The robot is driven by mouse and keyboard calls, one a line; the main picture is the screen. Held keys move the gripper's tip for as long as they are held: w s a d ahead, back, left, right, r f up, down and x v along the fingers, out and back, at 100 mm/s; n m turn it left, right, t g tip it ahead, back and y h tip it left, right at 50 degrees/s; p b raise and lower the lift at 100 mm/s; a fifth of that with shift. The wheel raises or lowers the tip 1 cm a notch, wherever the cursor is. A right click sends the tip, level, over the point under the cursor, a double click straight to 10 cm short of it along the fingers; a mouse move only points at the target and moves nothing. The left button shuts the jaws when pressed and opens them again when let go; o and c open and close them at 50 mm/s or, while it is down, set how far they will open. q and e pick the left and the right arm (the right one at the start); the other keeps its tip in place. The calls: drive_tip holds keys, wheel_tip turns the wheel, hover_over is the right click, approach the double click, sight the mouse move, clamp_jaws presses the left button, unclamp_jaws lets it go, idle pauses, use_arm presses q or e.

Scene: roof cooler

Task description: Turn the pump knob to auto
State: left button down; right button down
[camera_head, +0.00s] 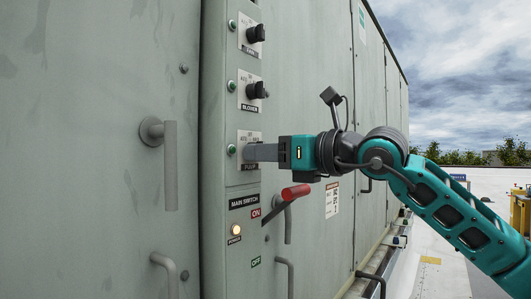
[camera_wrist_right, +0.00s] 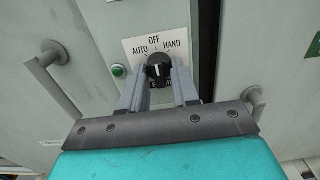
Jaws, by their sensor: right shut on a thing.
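The pump knob (camera_wrist_right: 157,66) is black with a white pointer line, on a white plate (camera_wrist_right: 143,46) marked AUTO at left, OFF at top and HAND at right. Its pointer stands about upright, toward OFF. My right gripper (camera_wrist_right: 158,84) is shut on the knob, one grey finger on each side. In the head view the right gripper (camera_head: 253,152) reaches the panel from the right at the PUMP label (camera_head: 250,168), and its fingers hide the knob. My left gripper is not in view.
Above are the blower knob (camera_head: 257,90) and another black knob (camera_head: 256,34). A green lamp (camera_head: 231,149) sits left of the pump plate. Below, the red-gripped main switch lever (camera_head: 296,191) sticks out near my wrist. A grey door handle (camera_head: 170,165) stands at left.

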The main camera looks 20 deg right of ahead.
drive_tip(key=shift+f+n, duration=0.1)
drive_tip(key=shift+n, duration=0.3)
drive_tip(key=shift+w+d+n+b, duration=0.1)
drive_tip(key=shift+n+b, duration=1)
drive_tip(key=shift+n, duration=2.7)
drive_tip(key=c, duration=0.9)
unclamp_jaws()
drive_tip(key=shift+o, duration=0.2)
